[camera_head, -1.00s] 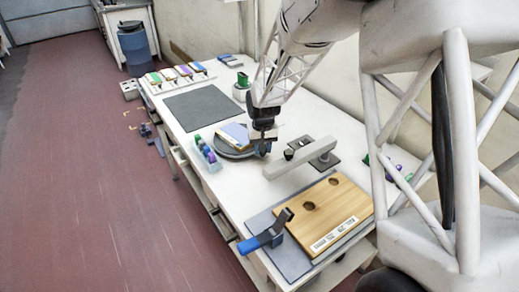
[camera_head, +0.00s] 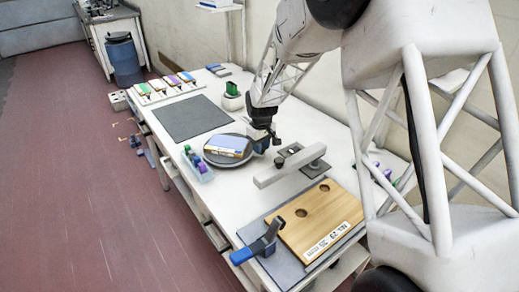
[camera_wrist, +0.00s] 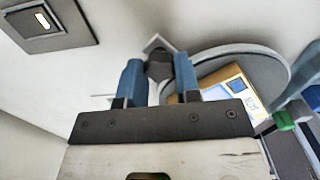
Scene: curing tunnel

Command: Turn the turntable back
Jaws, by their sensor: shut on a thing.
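The turntable (camera_head: 230,162) is a dark grey round disc on the white table, with a flat box (camera_head: 228,145) lying on top, blue-white above with a tan edge. In the wrist view the turntable (camera_wrist: 264,68) shows at the upper right, the box (camera_wrist: 222,82) partly behind my gripper. My gripper (camera_head: 268,141) is low at the turntable's right edge. In the wrist view its blue fingers (camera_wrist: 158,80) are shut on a dark knob (camera_wrist: 158,64) beside the disc. How the knob joins the turntable is hidden.
A grey bar fixture (camera_head: 285,167) stands just right of my gripper. A clear rack of coloured pieces (camera_head: 198,167) sits left of the turntable. A dark mat (camera_head: 195,117) lies behind it. A wooden board (camera_head: 318,215) and a blue-handled clamp (camera_head: 255,247) are in front.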

